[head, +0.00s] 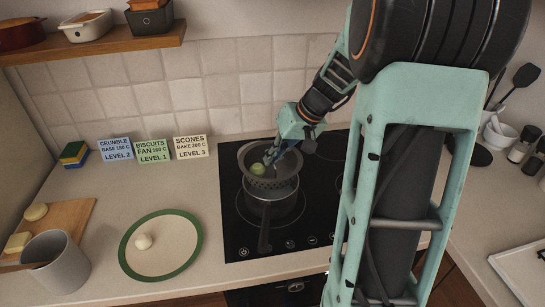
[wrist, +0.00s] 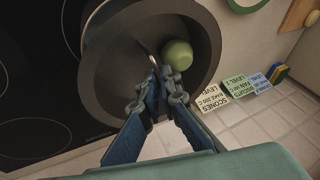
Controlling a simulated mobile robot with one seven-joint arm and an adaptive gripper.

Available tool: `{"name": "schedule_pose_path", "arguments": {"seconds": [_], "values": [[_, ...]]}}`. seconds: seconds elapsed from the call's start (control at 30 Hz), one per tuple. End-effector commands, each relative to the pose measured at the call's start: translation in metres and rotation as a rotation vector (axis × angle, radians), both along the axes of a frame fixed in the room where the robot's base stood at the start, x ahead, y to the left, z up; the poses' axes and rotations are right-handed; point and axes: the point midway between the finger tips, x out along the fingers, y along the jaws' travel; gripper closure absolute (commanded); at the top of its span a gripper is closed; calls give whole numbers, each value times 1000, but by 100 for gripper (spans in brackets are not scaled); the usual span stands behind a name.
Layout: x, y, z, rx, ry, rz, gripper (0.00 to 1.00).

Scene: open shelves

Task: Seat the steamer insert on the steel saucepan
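The steel saucepan (head: 270,208) stands on the black hob, its dark handle pointing toward the front edge. The grey perforated steamer insert (head: 284,181) is over the saucepan, toward its back, with the pan's near part showing below it. I cannot tell how large any gap is. In the wrist view the insert (wrist: 112,75) fills the upper middle, with a round green item (wrist: 177,55) inside it. My gripper (head: 271,156) reaches down into the insert. In the wrist view its fingertips (wrist: 161,76) are close together at a thin upright part near the insert's middle, which they seem to grip.
A green-rimmed plate (head: 190,262) with a small white item lies left of the hob. A grey mug (head: 68,270) and a wooden board (head: 72,213) are at far left. Several label cards (head: 153,151) stand by the wall. Bowls and jars (head: 520,143) stand at right.

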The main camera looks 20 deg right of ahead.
Motion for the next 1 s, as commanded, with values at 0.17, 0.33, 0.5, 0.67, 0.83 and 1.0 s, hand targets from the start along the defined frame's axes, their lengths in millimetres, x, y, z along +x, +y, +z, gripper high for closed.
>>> {"name": "schedule_pose_path", "arguments": {"seconds": [0.17, 0.33, 0.5, 0.67, 0.83, 1.0], "values": [[0, 0, -15, 0, -1, 0, 100], [0, 0, -27, 0, -1, 0, 100], [0, 0, -39, 0, -1, 0, 100], [0, 0, -50, 0, -1, 0, 100], [0, 0, -61, 0, -1, 1, 100], [0, 0, -67, 0, -1, 1, 100]]}}
